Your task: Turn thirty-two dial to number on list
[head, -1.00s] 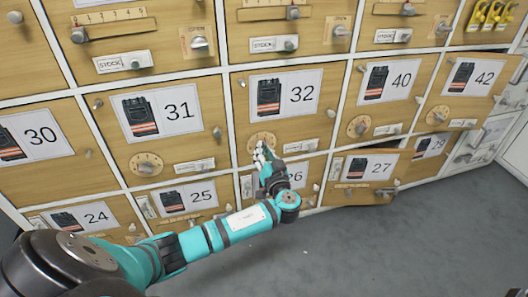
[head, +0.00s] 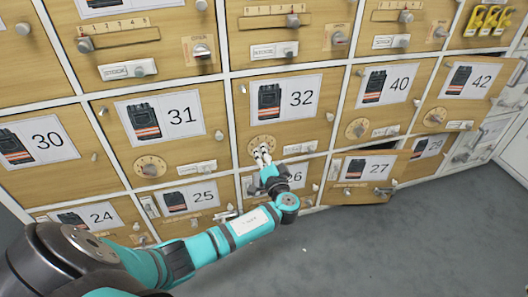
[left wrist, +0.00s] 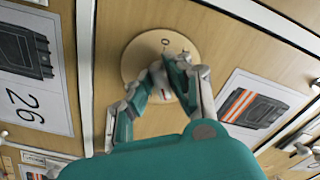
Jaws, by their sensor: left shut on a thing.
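In the left wrist view the fingers are closed around the light knob at the centre of the dial disc (left wrist: 134,64). A mark like a 0 shows on the disc near its edge; the fingers hide other parts of the dial. My right gripper is not in view. I see no list.
Door 27 (head: 363,172) below right stands ajar. Grey floor (head: 350,255) is clear in front.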

